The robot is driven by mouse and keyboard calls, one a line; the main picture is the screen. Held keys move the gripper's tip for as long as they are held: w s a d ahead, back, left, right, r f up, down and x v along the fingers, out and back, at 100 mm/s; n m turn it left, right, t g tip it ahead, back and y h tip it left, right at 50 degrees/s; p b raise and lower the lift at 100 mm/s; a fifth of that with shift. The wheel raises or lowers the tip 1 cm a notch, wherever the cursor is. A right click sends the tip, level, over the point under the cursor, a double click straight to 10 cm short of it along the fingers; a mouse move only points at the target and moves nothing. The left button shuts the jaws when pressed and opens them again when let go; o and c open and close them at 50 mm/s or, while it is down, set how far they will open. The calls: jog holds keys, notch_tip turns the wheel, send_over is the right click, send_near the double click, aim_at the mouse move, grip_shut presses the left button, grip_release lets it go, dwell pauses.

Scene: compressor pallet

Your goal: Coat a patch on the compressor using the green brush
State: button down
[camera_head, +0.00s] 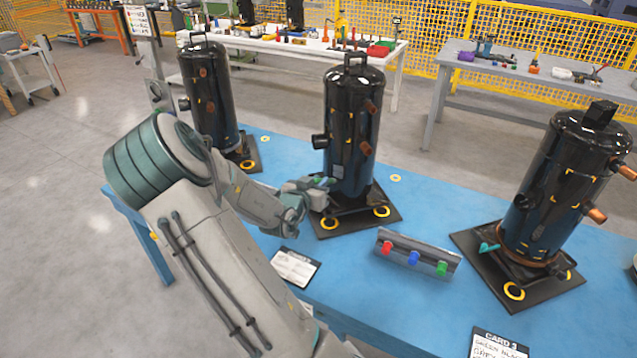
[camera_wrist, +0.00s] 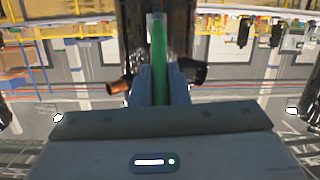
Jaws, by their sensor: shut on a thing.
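My gripper (camera_head: 322,189) is shut on the green brush (camera_wrist: 159,60), which stands up between the fingers in the wrist view. In the head view my gripper is at the lower front left of the middle black compressor (camera_head: 350,110). That compressor, upright on a dark base plate, also shows behind the brush in the wrist view (camera_wrist: 132,45). I cannot tell whether the brush touches it. Other black compressors stand at the left (camera_head: 207,100) and right (camera_head: 560,185). A grey holder (camera_head: 400,244) with red, blue and green pieces lies in front.
The compressors stand on a blue table (camera_head: 420,205). A white card (camera_head: 295,267) lies near the front edge, and another card (camera_head: 497,345) is at the bottom right. Copper and black pipe stubs stick out of the compressors. Workbenches and yellow fencing stand behind.

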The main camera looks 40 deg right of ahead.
jog(key=f+p+v, duration=0.1)
jog(key=v, duration=0.5)
dwell(0.5)
jog(key=shift+a, duration=0.2)
jog(key=v, duration=0.1)
jog(key=p+v, duration=0.1)
jog(key=shift+s+a+f, duration=0.1)
jog(key=shift+a+f, duration=0.15)
jog(key=shift+a, duration=0.15)
jog(key=shift+d, duration=0.1)
dwell(0.5)
